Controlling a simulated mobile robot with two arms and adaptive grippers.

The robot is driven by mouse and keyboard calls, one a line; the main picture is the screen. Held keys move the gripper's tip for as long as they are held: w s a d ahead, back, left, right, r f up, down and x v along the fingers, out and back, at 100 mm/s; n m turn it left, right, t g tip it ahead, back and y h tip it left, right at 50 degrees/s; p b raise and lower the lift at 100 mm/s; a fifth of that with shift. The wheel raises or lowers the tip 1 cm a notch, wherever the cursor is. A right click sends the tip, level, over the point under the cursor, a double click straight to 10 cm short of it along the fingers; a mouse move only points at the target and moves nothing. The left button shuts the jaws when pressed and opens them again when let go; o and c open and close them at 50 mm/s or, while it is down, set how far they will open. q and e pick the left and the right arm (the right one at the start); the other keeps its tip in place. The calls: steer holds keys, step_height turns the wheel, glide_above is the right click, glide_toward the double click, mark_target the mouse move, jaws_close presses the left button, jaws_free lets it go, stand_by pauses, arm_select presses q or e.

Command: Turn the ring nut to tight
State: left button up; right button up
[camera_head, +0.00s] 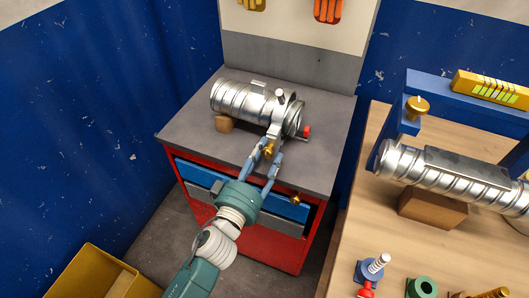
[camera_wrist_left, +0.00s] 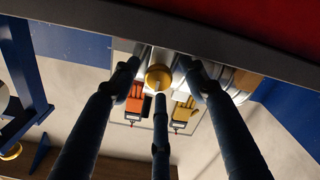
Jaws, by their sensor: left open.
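A brass ring nut (camera_head: 269,152) shows at the front of a clamp (camera_head: 275,130) around the end of a silver spiral duct (camera_head: 240,99) on the grey tabletop. My left gripper (camera_head: 271,148) is open, with its blue-grey fingertips on either side of the nut. In the left wrist view the round brass nut (camera_wrist_left: 158,77) sits between the spread fingers (camera_wrist_left: 160,66), and the third finger overlaps its lower edge. I cannot tell whether any finger touches the nut. My right gripper is not in view.
The grey-topped red cart (camera_head: 195,128) stands against the blue wall. Another brass knob (camera_head: 295,199) shows at its front. A wooden table (camera_head: 350,200) at right carries a second duct (camera_head: 450,175) and a blue bracket (camera_head: 392,135). A yellow bin (camera_head: 88,272) is at lower left.

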arm_select(q)
steer(key=shift+w+d, duration=0.1)
jaws_close()
steer(key=shift+r, duration=0.1)
stand_by(0.3)
